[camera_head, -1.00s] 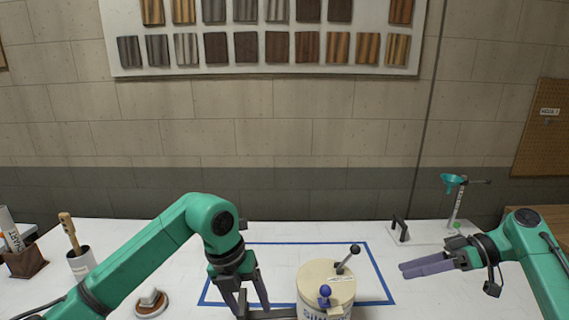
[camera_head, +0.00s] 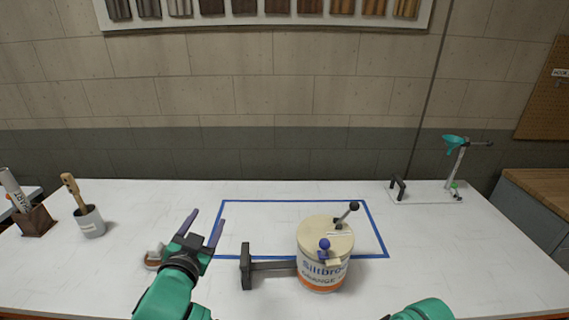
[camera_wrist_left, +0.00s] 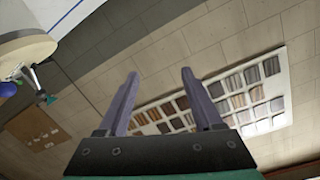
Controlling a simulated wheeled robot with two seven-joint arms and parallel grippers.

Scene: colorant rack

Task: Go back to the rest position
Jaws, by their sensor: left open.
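My left gripper (camera_head: 203,229) is open and empty in the head view, its fingers pointing up and away over the table's left part. It also shows in the left wrist view (camera_wrist_left: 159,82), with its two fingers apart and nothing between them. My right arm shows only as a green link at the bottom edge of the head view; its gripper is out of view. A cream-lidded can (camera_head: 324,255) with a blue and orange label stands to the right of my left gripper, apart from it. The can also shows in the left wrist view (camera_wrist_left: 22,50), cut off at the corner.
A blue tape outline (camera_head: 290,201) marks the white table (camera_head: 120,215). A dark bracket (camera_head: 247,266) adjoins the can.

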